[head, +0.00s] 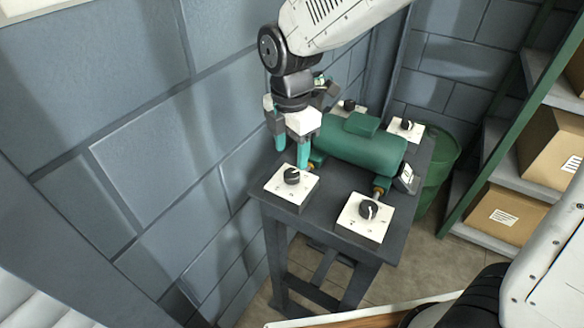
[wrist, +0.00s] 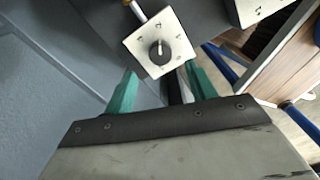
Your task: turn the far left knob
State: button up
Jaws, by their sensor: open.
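The far left knob (head: 348,105) is black on a white plate, at the back left of the dark table, beyond the green cylinder (head: 360,145). My gripper (head: 291,156) points down with its teal fingers apart and empty. It is above and just behind the near left knob (head: 291,176), well short of the far left one. In the wrist view, a black knob (wrist: 159,50) on a white marked plate lies just beyond the open fingertips (wrist: 161,72). It appears to be the near left knob.
The near right knob (head: 368,209) and far right knob (head: 406,125) sit on their own white plates. The dark table (head: 322,220) stands close to the grey block wall (head: 140,150). A green bin (head: 438,165) and shelves with cardboard boxes (head: 505,213) are at right.

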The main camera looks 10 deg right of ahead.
aim_at(291, 173)
notch_tip(291, 173, down, 6)
jog(key=shift+f, duration=0.1)
jog(key=c, duration=1)
